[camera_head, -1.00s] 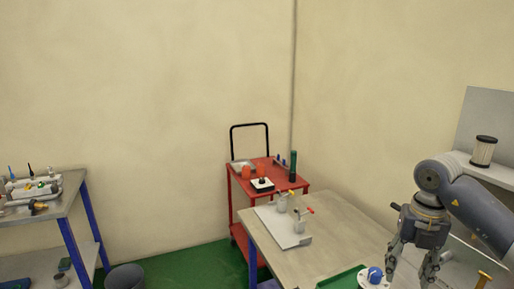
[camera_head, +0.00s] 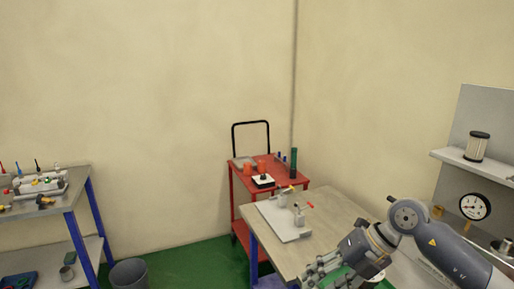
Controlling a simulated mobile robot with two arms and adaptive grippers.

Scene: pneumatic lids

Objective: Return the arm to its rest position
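My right arm comes in from the lower right and reaches left over the near part of the workbench (camera_head: 328,208). Its gripper (camera_head: 312,277) points left and down near the bottom edge of the view. The fingers look apart, with nothing seen between them, though the tips are close to the frame's edge. A green tray and a round white piece (camera_head: 377,277) on the bench are mostly hidden behind the gripper and wrist. My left gripper is not in view.
A grey plate (camera_head: 276,222) with two small valve-like fixtures lies on the bench. Behind it stands a red cart (camera_head: 237,190). At right are a shelf with a filter (camera_head: 477,146) and a gauge (camera_head: 474,207). A side table (camera_head: 70,196) and bin (camera_head: 129,274) are at left.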

